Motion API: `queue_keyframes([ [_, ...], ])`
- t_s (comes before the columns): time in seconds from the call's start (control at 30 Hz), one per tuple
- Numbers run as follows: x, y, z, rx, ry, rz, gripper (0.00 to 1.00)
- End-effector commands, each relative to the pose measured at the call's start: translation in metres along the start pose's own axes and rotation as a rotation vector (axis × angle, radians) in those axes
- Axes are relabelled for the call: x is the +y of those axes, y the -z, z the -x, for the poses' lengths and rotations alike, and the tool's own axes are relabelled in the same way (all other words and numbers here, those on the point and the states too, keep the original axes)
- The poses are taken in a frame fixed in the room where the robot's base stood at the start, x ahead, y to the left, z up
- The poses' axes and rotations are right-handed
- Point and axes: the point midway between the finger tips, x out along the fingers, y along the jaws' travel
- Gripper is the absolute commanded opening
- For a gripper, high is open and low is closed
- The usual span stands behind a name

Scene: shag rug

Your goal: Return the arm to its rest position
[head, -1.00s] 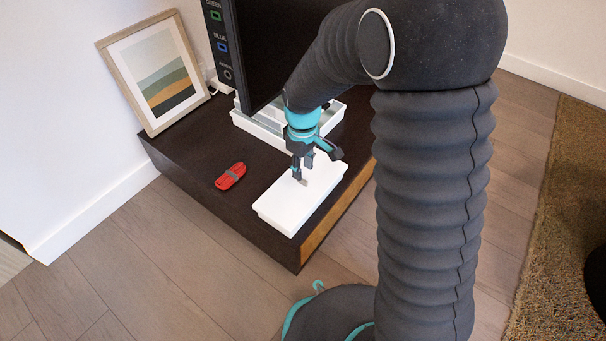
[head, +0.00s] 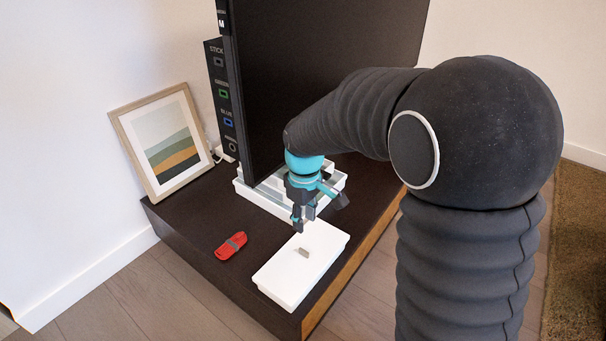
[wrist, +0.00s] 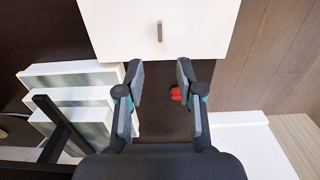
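My arm reaches from the right over a dark low cabinet. My gripper (head: 304,221) hangs fingers down just above a white lidded box (head: 282,282). In the wrist view its two fingers (wrist: 160,76) are apart with nothing between their tips. The white box also shows at the top of the wrist view (wrist: 205,38). A small grey handle (head: 304,253) stands on its lid, below my fingertips and apart from them.
The screen stands close behind my gripper. Wood floor (head: 140,300) lies in front.

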Motion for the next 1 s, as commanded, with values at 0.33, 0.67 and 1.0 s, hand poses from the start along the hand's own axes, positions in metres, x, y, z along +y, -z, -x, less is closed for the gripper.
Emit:
queue_keyframes([
  [0.33, -0.006, -0.009, -0.010, -0.022, 0.012, -0.155, 0.37],
  [0.67, -0.030, -0.070, 0.031, 0.012, -0.005, -0.424, 0.37],
  [1.0, -0.049, -0.146, 0.109, 0.151, -0.060, -0.668, 0.37],
])
